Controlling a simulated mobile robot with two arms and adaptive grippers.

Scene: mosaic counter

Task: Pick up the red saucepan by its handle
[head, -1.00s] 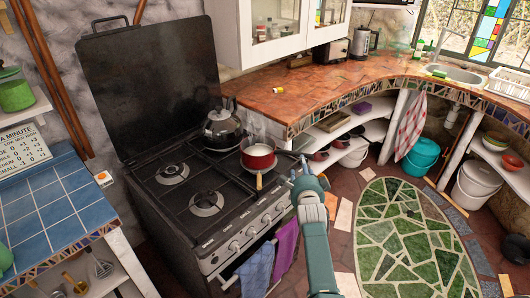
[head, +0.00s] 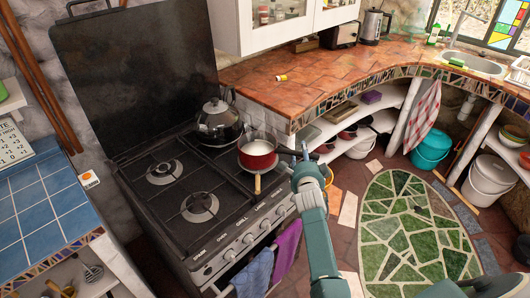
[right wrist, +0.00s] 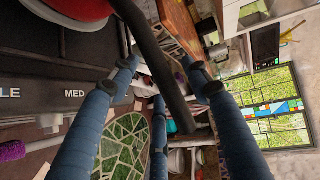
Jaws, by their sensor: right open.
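The red saucepan (head: 257,158), with pale contents, stands on the front right of the stove. It has a small wooden grip at its front and a dark long handle that reaches right toward my right gripper. My right gripper (head: 301,156) is open at the end of that handle, to the right of the pan. In the right wrist view the dark handle (right wrist: 150,50) runs between the spread blue fingers. Part of the red pan (right wrist: 72,8) shows at the top left there. Whether a finger touches the handle I cannot tell. My left gripper is not in view.
The black stove (head: 152,197) has its lid up. A dark kettle (head: 218,124) stands behind the saucepan. The tiled counter (head: 330,75) is to the right, with shelves below. Purple (head: 288,245) and blue towels hang at the stove's front. The green mosaic floor is clear.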

